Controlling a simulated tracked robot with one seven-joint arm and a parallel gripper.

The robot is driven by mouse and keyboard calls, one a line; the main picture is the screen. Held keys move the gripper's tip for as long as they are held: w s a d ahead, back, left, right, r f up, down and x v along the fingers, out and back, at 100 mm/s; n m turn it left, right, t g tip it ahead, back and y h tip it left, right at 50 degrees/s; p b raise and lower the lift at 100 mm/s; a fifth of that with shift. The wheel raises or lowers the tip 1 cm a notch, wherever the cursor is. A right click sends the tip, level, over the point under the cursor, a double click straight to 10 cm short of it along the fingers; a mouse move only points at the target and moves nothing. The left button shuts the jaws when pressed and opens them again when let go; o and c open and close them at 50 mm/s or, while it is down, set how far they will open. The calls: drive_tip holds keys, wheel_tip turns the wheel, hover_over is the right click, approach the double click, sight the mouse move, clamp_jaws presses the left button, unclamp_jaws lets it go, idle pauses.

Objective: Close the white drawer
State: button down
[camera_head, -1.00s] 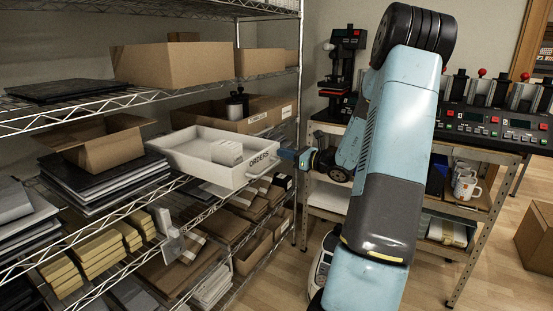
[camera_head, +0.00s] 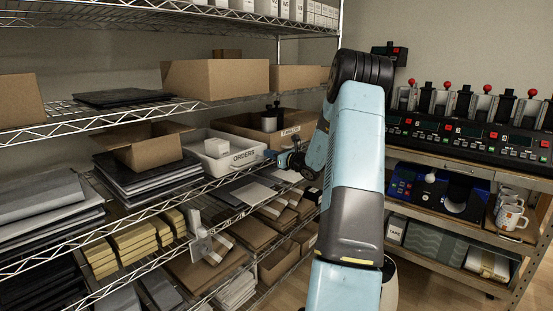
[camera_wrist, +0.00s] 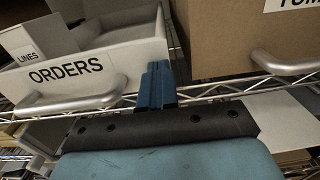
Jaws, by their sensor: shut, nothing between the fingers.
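The white drawer (camera_head: 245,159), marked ORDERS, sits on the middle shelf with its front near the shelf's edge. A white box lies inside it. In the wrist view, the drawer's front (camera_wrist: 110,66) fills the upper left, with its curved handle (camera_wrist: 72,103) at the lower left. My gripper (camera_head: 272,154) is at the right end of the drawer front. In the wrist view its blue fingers (camera_wrist: 158,84) are together and empty, right of the handle, at the front's right edge. I cannot tell whether they touch it.
A cardboard box (camera_head: 290,128) with a handle and a label stands right of the drawer. An open carton (camera_head: 148,147) on dark stacked sheets (camera_head: 140,178) stands left of it. Wire shelf edges run below. A bench with mug presses (camera_head: 470,140) is on the right.

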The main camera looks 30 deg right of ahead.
drive_tip(key=shift+w+a+r, duration=0.25)
drive_tip(key=shift+w+r, duration=0.05)
drive_tip(key=shift+w, duration=0.25)
